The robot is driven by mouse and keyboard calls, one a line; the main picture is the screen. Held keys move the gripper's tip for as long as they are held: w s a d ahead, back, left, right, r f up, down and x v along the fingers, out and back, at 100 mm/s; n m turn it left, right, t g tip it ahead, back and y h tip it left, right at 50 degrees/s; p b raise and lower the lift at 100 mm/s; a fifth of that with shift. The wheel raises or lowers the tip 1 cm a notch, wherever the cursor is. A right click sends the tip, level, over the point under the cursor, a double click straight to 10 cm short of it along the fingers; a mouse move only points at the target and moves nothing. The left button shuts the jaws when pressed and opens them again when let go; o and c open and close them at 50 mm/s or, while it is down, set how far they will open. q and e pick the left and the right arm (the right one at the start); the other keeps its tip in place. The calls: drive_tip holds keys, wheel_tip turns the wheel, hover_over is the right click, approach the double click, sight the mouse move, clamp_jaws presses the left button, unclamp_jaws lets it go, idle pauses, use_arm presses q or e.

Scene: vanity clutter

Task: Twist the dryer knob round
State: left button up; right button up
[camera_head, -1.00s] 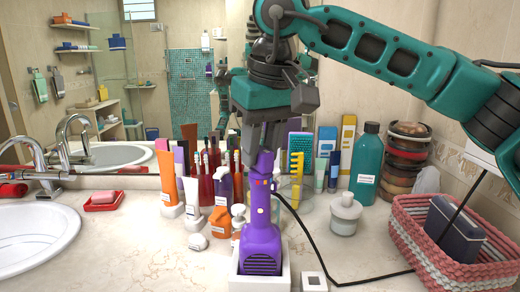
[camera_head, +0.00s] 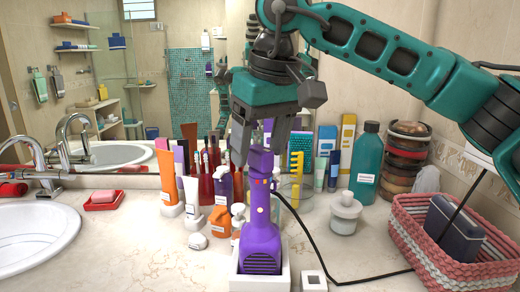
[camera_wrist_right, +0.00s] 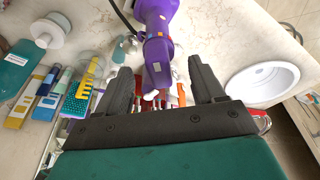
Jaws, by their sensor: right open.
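The purple dryer (camera_head: 261,238) stands upright, nozzle end up, in a white square holder (camera_head: 283,283) on the counter. Its narrow purple top end (camera_head: 260,163) is uppermost; I cannot clearly make out a separate knob there. My right gripper (camera_head: 262,150) points down over the dryer, its fingers open on either side of the top end. In the right wrist view the purple body (camera_wrist_right: 157,60) reaches between the two spread dark fingers, with gaps at both sides. My left gripper is in neither view.
Several tubes, bottles and brushes crowd behind and left of the dryer. A white lidded jar (camera_head: 345,213) and a pink-white basket (camera_head: 425,255) are at right. A black cord (camera_head: 317,252) runs to the right. A sink (camera_head: 35,235) is at left.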

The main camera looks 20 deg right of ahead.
drive_tip(key=shift+w+a+v, duration=0.1)
drive_tip(key=shift+w+v, duration=0.15)
drive_tip(key=shift+v, duration=0.85)
drive_tip(key=shift+w+a+v, duration=0.1)
drive_tip(key=shift+w+v, duration=0.15)
drive_tip(key=shift+v, duration=0.8)
drive_tip(key=shift+w+a+v, duration=0.1)
drive_tip(key=shift+w+v, duration=0.15)
drive_tip(key=shift+v, duration=0.85)
drive_tip(key=shift+r, duration=0.2)
drive_tip(key=shift+c, duration=0.5)
